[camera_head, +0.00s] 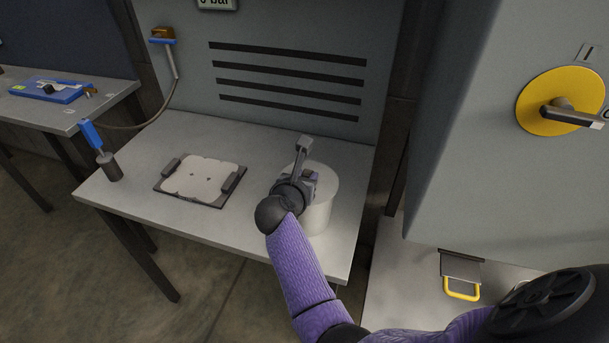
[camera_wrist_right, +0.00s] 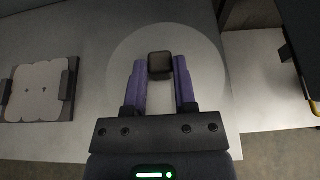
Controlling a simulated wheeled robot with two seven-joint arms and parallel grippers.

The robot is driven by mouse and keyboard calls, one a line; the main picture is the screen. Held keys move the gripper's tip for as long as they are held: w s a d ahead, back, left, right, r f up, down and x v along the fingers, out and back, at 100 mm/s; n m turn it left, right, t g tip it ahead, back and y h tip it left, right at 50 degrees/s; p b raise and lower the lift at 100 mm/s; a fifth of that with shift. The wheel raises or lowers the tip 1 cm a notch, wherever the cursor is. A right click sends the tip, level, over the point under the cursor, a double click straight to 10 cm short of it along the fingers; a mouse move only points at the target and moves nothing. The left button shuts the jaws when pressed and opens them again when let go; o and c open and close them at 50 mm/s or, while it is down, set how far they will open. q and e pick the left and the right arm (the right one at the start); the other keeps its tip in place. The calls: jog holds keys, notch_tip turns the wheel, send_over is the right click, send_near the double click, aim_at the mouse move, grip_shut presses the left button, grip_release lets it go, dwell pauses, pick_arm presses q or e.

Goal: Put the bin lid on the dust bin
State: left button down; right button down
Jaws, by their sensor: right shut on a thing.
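The white, round dust bin (camera_head: 318,217) stands at the right end of the grey table. A pale round lid (camera_head: 328,181) shows at its top, partly hidden by my right gripper and wrist. My right gripper (camera_head: 308,184) is over the bin. In the right wrist view my right gripper (camera_wrist_right: 160,72) has its two fingers closed around the dark square knob (camera_wrist_right: 160,62) at the middle of the pale disc of the bin lid (camera_wrist_right: 205,65). I see no gap between lid and bin, but I cannot tell whether the lid rests on the rim. My left gripper is not in view.
On the table (camera_head: 142,205), a dark tray (camera_head: 213,203) with a pale plate lies left of the bin. A dark cup (camera_head: 111,168) with a blue-handled tool stands at the far left. A wall rises behind. A cabinet with a yellow disc (camera_head: 540,112) stands at right.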

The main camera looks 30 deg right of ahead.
grip_release()
notch_tip(320, 180, up, 7)
jog(key=p, duration=0.6)
dwell(0.7)
dwell(0.3)
